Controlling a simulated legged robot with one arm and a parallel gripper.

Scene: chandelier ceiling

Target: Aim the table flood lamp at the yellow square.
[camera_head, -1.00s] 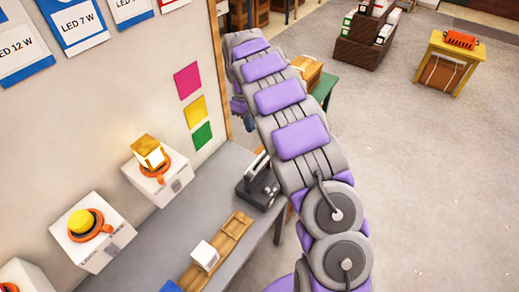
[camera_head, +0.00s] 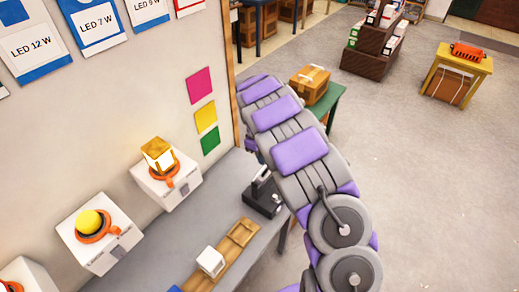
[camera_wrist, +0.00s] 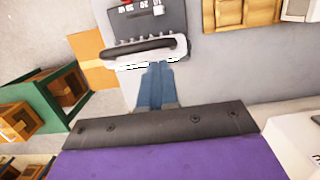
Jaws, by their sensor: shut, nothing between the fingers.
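The yellow square (camera_head: 206,117) is on the wall, between a pink square (camera_head: 199,84) above and a green square (camera_head: 210,140) below. A dark device with a light upright part (camera_head: 262,195), apparently the table flood lamp, stands on the grey table near its far end. In the head view my arm hides the gripper.
A glowing cube lamp (camera_head: 158,154) and a yellow dome lamp (camera_head: 90,222) sit on white boxes along the wall. A wooden tray (camera_head: 240,232) and white block (camera_head: 211,262) lie on the table (camera_head: 190,238). A green stand with a cardboard box (camera_head: 309,85) is beyond.

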